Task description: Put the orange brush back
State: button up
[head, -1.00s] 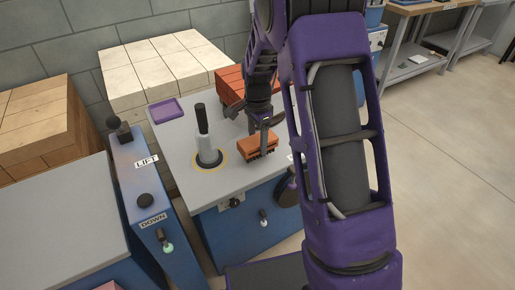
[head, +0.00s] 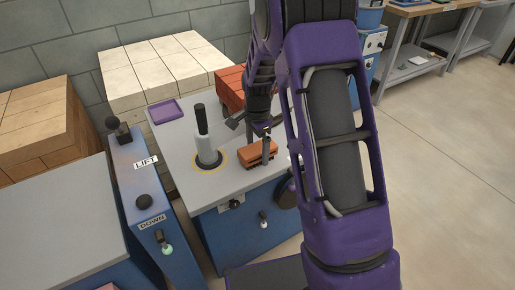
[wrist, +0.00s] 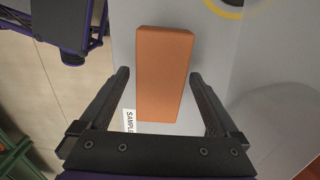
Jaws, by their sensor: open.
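The orange brush (head: 258,153) lies on the grey top of the blue machine, near its front right edge. In the wrist view, the brush (wrist: 163,60) shows as a plain orange block between my fingers, with a gap on either side. My gripper (head: 250,134) is open, its fingers spread on either side of the brush; it also shows in the wrist view (wrist: 160,75). The brush's underside is mostly hidden. A white label reading SAMPLE (wrist: 129,121) is beside the brush's near end.
A grey post with a black handle (head: 203,135) stands on a yellow ring left of the brush. A purple tray (head: 167,110) lies at the back left of the top. Red bricks (head: 230,88) are behind. A lift control column (head: 143,190) stands at left.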

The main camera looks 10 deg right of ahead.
aim_at(257, 148)
notch_tip(257, 148, up, 12)
jog(key=p, duration=0.2)
jog(key=shift+r, duration=0.2)
dwell(0.3)
